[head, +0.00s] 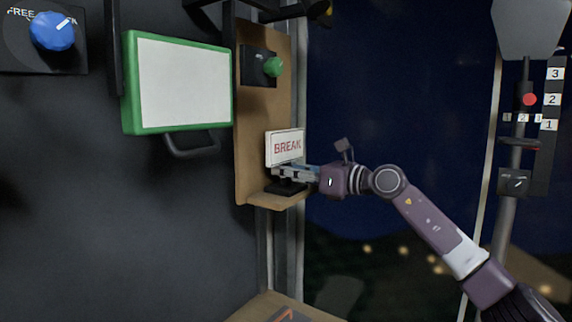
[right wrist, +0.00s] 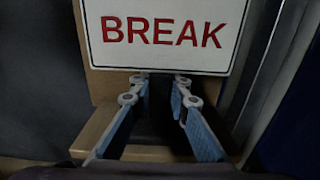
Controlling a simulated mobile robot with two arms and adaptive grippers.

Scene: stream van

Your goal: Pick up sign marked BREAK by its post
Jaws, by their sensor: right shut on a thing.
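The BREAK sign (head: 286,147) is a white plate with red letters, upright above a dark base (head: 285,188) on a small wooden shelf. It fills the top of the right wrist view (right wrist: 166,32). My right gripper (head: 280,171) is just under the plate, reaching in from the right. In the right wrist view its two fingers (right wrist: 160,82) point in under the plate's lower edge and are shut on the sign's post. The post itself is mostly hidden between the fingers. My left gripper is not in view.
The wooden shelf (head: 256,188) has a back board carrying a green knob (head: 273,67) above the sign. A green-framed white panel (head: 184,82) hangs to the left, with a dark handle below it. A blue knob (head: 52,31) is at far left. A dark pole with controls (head: 514,182) stands right.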

